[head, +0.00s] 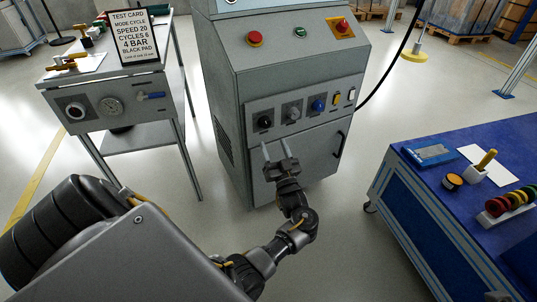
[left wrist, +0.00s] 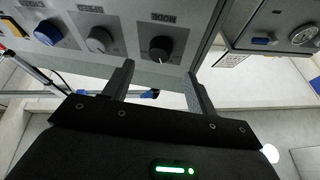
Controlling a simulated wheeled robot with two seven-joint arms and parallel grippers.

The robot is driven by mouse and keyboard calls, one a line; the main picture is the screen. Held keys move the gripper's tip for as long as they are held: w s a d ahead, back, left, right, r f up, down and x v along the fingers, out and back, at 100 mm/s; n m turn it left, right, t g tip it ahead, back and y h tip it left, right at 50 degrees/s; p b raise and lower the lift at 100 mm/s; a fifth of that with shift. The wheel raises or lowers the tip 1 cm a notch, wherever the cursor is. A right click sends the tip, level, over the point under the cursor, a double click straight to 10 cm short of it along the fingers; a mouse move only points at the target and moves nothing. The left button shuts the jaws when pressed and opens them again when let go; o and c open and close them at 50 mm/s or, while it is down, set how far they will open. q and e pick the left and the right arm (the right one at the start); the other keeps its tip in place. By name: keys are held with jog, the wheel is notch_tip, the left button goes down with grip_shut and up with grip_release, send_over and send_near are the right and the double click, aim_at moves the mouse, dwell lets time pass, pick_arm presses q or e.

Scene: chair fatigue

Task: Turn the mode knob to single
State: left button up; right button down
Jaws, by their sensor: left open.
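The mode knob (head: 264,121) is the black knob at the left end of the control panel on the grey cabinet. In the left wrist view, the black knob (left wrist: 163,47) shows upside down beside its MODE label. Its pointer setting is too small to read. My left gripper (head: 274,146) is open and empty, just below the knob row in the head view. In the left wrist view, its fingertips (left wrist: 158,71) are spread, with the knob beyond them and roughly between them. I see no contact. My right gripper is not in view.
A test card (head: 134,38) stands on the left bench. A blue table (head: 410,195) is at right.

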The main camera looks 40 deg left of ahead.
pick_arm(q)
jog(key=s+d+f+m+t+h+p, duration=0.25)
jog(key=d+f+m+h+p, duration=0.6)
jog(key=p, duration=0.55)
jog(key=s+d+f+m+g+h+p, duration=0.1)
jog(key=s+f+g+h+p, duration=0.3)
jog(key=s+f+p, duration=0.5)
jog(key=s+m+h, duration=0.1)
jog(key=s+h, duration=0.1)
jog(key=s, duration=0.1)
jog(key=shift+s+d, duration=0.35)
jog(key=shift+s, duration=0.05)
jog(key=shift+h, duration=0.25)
